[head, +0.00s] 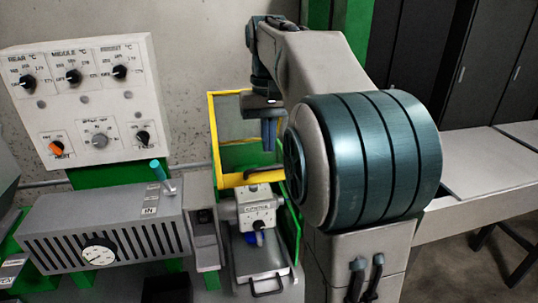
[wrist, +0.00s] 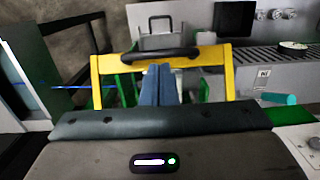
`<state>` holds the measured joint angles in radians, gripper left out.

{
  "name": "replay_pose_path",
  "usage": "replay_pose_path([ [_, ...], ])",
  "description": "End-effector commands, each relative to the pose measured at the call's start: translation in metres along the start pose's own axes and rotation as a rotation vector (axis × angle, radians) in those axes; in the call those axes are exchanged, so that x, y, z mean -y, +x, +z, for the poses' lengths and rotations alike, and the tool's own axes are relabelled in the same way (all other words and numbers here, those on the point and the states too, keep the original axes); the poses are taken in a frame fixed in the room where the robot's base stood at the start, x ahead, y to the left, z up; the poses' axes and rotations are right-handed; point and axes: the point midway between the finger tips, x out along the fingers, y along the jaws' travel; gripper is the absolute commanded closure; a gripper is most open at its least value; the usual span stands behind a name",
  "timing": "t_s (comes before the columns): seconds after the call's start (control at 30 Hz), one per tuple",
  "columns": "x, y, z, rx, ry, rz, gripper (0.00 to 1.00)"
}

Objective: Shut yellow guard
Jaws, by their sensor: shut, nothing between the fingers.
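The yellow guard (head: 213,135) is a yellow frame with a see-through panel, raised above the grey machine (head: 257,212) so the machine's front and lower tray show. A dark handle (wrist: 160,55) crosses the guard's yellow front bar (wrist: 222,72) in the wrist view. My gripper (head: 269,148) has its blue fingers pointing down inside the frame's outline, just above the handle in the head view. In the wrist view the fingers (wrist: 158,70) are together and empty, close to the handle's middle. I cannot tell whether they touch it. My arm hides the guard's right side in the head view.
A white control panel (head: 85,95) with several knobs is at the left, above a grey slotted unit (head: 110,225) with a teal peg (head: 165,180). A tray (head: 262,262) with a handle is below the machine. A grey conveyor-like table (head: 490,165) runs right.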

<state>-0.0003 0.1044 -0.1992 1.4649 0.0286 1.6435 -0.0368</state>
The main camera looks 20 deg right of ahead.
Motion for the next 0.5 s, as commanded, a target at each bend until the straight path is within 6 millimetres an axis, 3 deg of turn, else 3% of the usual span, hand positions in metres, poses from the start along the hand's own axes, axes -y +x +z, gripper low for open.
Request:
replay_pose_path([
  [0.2, 0.0, 0.027, 0.0, 0.001, 0.0, 0.0, 1.0],
  [0.5, 0.0, 0.038, 0.0, 0.0, 0.0, 0.0, 1.0],
])
